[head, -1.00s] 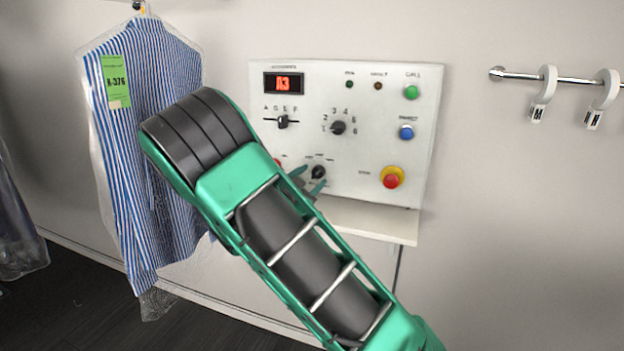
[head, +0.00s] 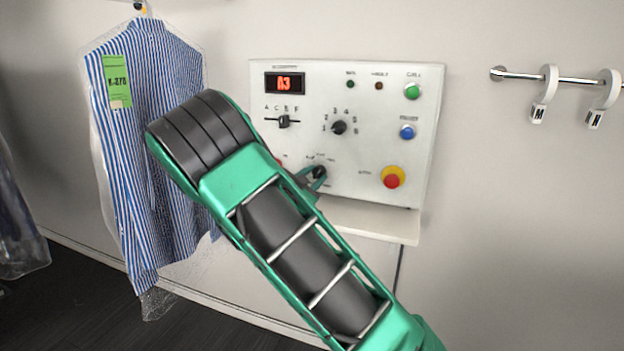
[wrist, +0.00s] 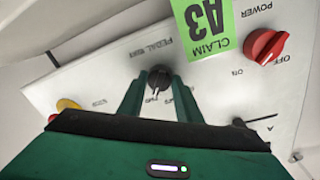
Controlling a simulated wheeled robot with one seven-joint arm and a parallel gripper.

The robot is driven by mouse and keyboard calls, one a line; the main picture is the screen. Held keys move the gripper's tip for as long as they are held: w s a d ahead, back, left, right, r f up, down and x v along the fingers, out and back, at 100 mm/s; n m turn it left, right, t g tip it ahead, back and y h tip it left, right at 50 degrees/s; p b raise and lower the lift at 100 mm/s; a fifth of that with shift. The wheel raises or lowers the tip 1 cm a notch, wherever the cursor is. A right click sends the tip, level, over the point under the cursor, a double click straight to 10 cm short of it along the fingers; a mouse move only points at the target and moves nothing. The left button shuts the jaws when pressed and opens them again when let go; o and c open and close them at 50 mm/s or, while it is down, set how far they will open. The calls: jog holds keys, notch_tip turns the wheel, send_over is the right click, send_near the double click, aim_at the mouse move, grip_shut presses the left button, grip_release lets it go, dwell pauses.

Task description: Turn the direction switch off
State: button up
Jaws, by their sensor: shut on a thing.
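The white control panel (head: 300,150) is on the wall. The direction switch, a black rotary knob (head: 319,172), is low on the panel and partly covered by my gripper (head: 313,178). In the wrist view the same black knob (wrist: 159,76) sits between the two green fingers of my gripper (wrist: 158,94), which are shut on it from either side. Small print surrounds the knob, too blurred to read fully. I cannot tell which mark its pointer faces.
A red power knob (wrist: 266,46) and a green claim tag (wrist: 205,26) are close by in the wrist view. A selector dial (head: 338,128), slider (head: 284,121), green button (head: 412,91), blue button (head: 407,132) and red stop button (head: 391,178) are also on the panel. A bagged striped shirt (head: 150,130) hangs left.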

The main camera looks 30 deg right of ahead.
jog(key=shift+n, duration=0.3)
jog(key=n, duration=0.4)
jog(key=shift+a, duration=0.1)
jog(key=shift+w+n+t, duration=0.1)
jog(key=shift+n+t, duration=0.2)
jog(key=shift+n, duration=1.2)
jog(key=shift+a+r, duration=0.1)
jog(key=o, duration=0.9)
jog(key=shift+h, duration=0.3)
jog(key=shift+o, duration=0.7)
